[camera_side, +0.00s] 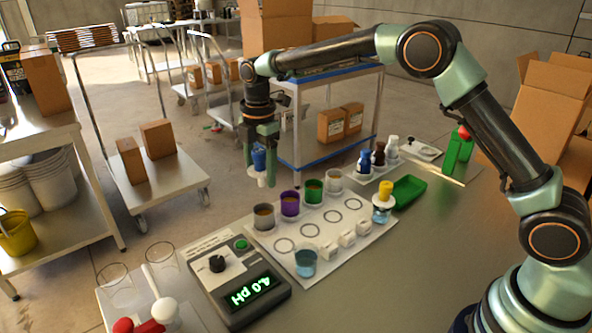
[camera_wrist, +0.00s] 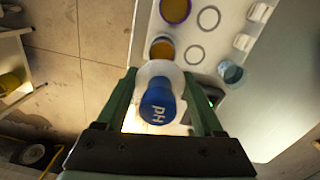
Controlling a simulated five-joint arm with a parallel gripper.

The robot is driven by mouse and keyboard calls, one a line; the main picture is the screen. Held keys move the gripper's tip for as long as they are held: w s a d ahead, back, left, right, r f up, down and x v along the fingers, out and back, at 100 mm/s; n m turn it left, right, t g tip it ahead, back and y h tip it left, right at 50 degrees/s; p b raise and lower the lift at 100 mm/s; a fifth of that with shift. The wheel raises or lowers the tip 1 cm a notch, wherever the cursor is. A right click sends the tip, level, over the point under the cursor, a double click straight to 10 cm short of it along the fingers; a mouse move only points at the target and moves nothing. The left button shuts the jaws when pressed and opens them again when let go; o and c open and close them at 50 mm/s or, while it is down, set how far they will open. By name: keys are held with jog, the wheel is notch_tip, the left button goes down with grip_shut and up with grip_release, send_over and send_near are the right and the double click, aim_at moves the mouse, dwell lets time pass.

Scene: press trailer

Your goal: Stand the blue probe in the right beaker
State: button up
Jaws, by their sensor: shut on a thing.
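My gripper (camera_side: 260,172) is shut on the blue probe (camera_side: 259,158), held above the table near the far left corner of the white mat. In the wrist view the probe's blue cap (camera_wrist: 158,104), marked pH, and white collar sit between the fingers of my gripper (camera_wrist: 160,80); its lower end is hidden. A row of beakers stands along the mat's far edge: grey-banded (camera_side: 264,216), purple (camera_side: 290,204), green (camera_side: 313,191) and white (camera_side: 334,181). In the wrist view, a beaker of amber liquid (camera_wrist: 162,48) is just beyond the probe.
A pH meter (camera_side: 237,275) reading 4.0 pH is left of the mat (camera_side: 330,240). A beaker of blue liquid (camera_side: 305,263) and a yellow-capped probe in a jar (camera_side: 383,202) stand on the mat. A green tray (camera_side: 408,192) and small bottles (camera_side: 379,155) are at the back right.

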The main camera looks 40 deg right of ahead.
notch_tip(320, 180, up, 9)
jog(key=shift+f, duration=0.1)
jog(key=s+a+f, duration=0.1)
jog(key=s+f, duration=0.5)
jog(key=s, duration=0.1)
send_near(306, 249)
jog(key=s+a, duration=0.1)
jog(key=shift+s+a+f, duration=0.1)
jog(key=shift+f, duration=1.55)
jog(key=shift+s+a+f, duration=0.1)
jog(key=shift+f, duration=1.55)
jog(key=shift+f, duration=0.55)
jog(key=o, duration=1.3)
jog(key=shift+s+r, duration=0.15)
jog(key=shift+r, duration=5.35)
